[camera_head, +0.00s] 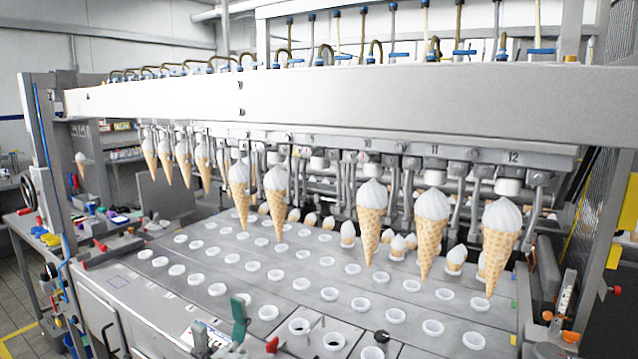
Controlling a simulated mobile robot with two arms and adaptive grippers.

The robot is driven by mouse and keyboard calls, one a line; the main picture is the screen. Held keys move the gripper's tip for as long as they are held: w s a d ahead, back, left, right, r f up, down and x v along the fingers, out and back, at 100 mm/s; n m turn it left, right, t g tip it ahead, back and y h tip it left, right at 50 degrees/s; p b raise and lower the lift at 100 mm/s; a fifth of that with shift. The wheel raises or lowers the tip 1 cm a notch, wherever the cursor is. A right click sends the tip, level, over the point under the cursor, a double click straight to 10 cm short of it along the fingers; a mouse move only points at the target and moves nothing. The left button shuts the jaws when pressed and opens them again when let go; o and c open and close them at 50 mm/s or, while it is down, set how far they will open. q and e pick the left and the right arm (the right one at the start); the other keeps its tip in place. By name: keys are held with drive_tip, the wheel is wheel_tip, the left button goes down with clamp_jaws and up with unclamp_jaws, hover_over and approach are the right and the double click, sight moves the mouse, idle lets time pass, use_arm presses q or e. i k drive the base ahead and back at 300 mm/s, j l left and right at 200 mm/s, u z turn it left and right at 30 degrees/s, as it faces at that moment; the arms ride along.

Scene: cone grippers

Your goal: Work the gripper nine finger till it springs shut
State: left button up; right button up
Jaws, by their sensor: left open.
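Gripper nine (311,160) hangs under the numbered bar, between the cones of stations eight and ten. It holds no cone; its finger is small and partly lost among grey parts, so I cannot tell its exact set. A cone at station ten (371,222) hangs to its right, and another cone (277,203) hangs to its left. My right gripper is not in view.
Cones hang at stations eleven (432,232) and twelve (502,245). White cups sit in rows across the grey deck (215,250). Several small cream-topped cones stand behind. A long white beam (300,103) crosses above the station row. A side bench (30,226) stands left.

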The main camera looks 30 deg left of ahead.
sight(298, 201)
drive_tip(key=i, duration=0.9)
